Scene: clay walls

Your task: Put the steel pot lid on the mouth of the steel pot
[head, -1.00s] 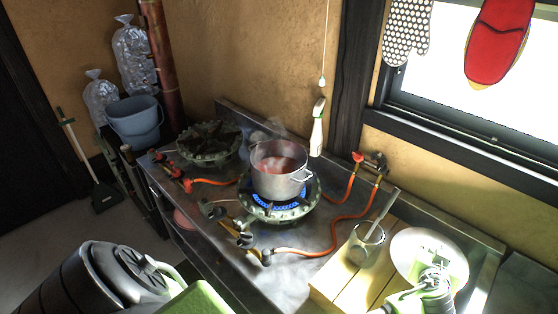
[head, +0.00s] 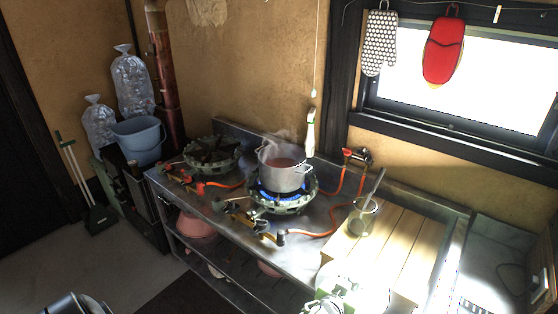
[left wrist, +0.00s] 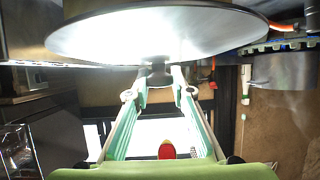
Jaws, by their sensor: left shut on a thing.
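The steel pot (head: 284,170) stands on the lit right-hand burner with its mouth open. Reddish contents and steam show in it. The steel pot lid (head: 372,296) is a glaring pale disc at the bottom of the head view, over the near side of the wooden slats. My left gripper (head: 335,293) is at the lid, nearer and right of the pot. In the left wrist view, its fingers (left wrist: 158,78) are shut on the small knob of the lid (left wrist: 158,36), whose broad disc spans the top. My right gripper is not in view.
A steel cup (head: 363,214) with a utensil stands on the wooden slats (head: 400,240), between the lid and the pot. An unlit burner (head: 212,155) is left of the pot. Orange hoses (head: 315,233) cross the counter. A light-handled tool (head: 310,133) hangs behind the pot.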

